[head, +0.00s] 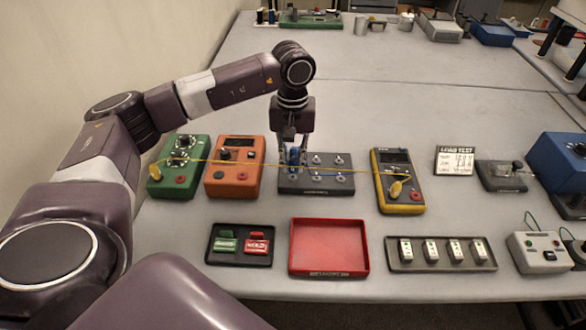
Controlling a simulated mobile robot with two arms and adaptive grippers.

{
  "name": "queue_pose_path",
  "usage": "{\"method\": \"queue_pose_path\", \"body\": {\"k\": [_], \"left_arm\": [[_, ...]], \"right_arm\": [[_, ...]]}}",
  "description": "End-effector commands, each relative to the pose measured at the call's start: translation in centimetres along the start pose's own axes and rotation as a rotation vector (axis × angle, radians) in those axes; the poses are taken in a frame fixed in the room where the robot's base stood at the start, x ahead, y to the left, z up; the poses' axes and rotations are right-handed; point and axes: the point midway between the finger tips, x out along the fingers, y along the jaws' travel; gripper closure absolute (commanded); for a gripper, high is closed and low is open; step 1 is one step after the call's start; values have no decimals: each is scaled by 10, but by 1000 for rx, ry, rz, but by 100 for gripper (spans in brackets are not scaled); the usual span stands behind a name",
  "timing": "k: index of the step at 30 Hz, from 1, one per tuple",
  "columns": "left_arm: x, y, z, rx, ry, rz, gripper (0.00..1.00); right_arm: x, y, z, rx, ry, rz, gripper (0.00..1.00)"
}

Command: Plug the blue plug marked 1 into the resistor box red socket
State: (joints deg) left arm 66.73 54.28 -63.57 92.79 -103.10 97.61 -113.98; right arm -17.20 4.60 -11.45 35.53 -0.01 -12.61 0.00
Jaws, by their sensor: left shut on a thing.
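My left gripper (293,160) reaches down over the dark grey holder block (318,184) and is shut on a blue plug (294,156). The plug is at the left end of the block; its number is too small to read, and I cannot tell whether it still touches the block. Left of the block stand an orange box (232,180) with a black knob and a red socket (246,175), and a green box (166,179) with dials and a red socket (180,180). Their labels are unreadable, so I cannot tell which is the resistor box. My right gripper is not in view.
A yellow lead (270,165) runs from the green box to the yellow meter (397,182), passing near the gripper. In front lie a dark tray (240,260) with green and red pieces, an empty red tray (329,246), and a strip with several white switches (442,266).

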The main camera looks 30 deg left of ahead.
Motion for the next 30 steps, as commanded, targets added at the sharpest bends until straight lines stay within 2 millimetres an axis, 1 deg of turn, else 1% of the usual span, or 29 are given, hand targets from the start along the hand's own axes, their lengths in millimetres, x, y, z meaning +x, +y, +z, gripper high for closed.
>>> {"method": "queue_pose_path", "body": {"k": [3,30], "left_arm": [[-6,0,0,0,1,0,100],[-40,0,0,0,0,0,100]], "right_arm": [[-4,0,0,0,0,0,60],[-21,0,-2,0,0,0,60]]}}
